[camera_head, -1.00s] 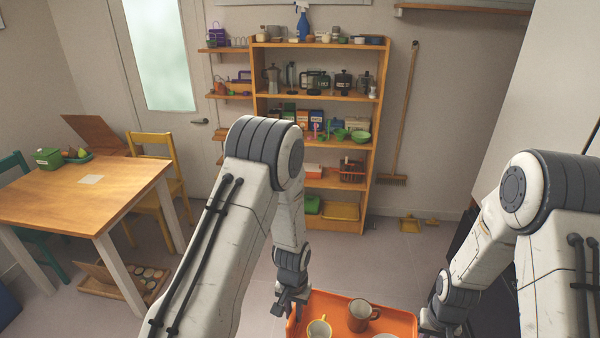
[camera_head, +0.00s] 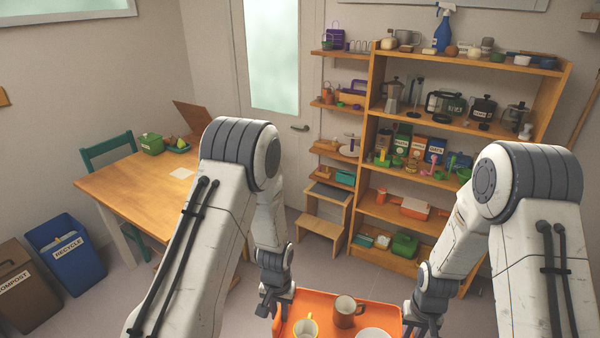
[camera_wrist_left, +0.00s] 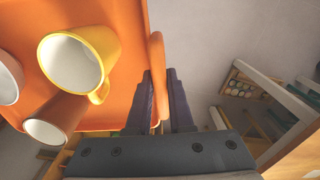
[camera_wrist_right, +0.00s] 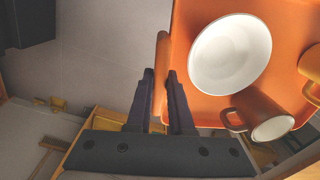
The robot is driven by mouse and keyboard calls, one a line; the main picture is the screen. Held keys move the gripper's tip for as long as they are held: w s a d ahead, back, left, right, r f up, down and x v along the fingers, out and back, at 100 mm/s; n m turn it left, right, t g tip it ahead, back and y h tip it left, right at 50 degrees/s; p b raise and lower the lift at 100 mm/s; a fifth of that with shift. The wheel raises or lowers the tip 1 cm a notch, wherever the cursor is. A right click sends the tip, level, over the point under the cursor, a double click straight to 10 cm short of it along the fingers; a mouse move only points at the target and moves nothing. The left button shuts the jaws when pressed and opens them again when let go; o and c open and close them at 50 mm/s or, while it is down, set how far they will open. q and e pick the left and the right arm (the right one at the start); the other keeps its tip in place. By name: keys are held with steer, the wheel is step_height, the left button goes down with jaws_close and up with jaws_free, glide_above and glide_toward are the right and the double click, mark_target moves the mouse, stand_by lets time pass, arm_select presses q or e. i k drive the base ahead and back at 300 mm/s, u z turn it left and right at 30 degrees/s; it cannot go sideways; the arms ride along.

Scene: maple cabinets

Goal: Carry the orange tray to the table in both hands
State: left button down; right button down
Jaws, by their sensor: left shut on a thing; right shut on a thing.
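The orange tray (camera_head: 385,316) is held in front of me at the bottom of the head view. It carries a yellow mug (camera_head: 305,327), a brown mug (camera_head: 347,313) and a white bowl (camera_head: 373,334), partly cut off. My left gripper (camera_wrist_left: 158,82) is shut on the tray's left handle. My right gripper (camera_wrist_right: 161,82) is shut on its right handle. In the right wrist view the bowl (camera_wrist_right: 230,55) sits near that side. The wooden table (camera_head: 135,185) stands ahead to the left, partly hidden by my left arm, with a white card (camera_head: 182,173) on it.
Recycle (camera_head: 65,252) and compost (camera_head: 27,290) bins stand left of the table. A step stool (camera_head: 325,215) and a full shelf (camera_head: 455,130) stand ahead and right.

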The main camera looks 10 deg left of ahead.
mark_target(158, 198)
steer(key=u, duration=0.35)
steer(key=i, duration=1.1)
steer(key=u, duration=0.65)
steer(key=i, duration=1.25)
steer(key=u, duration=0.6)
steer(key=i, duration=0.8)
steer(key=u, duration=0.35)
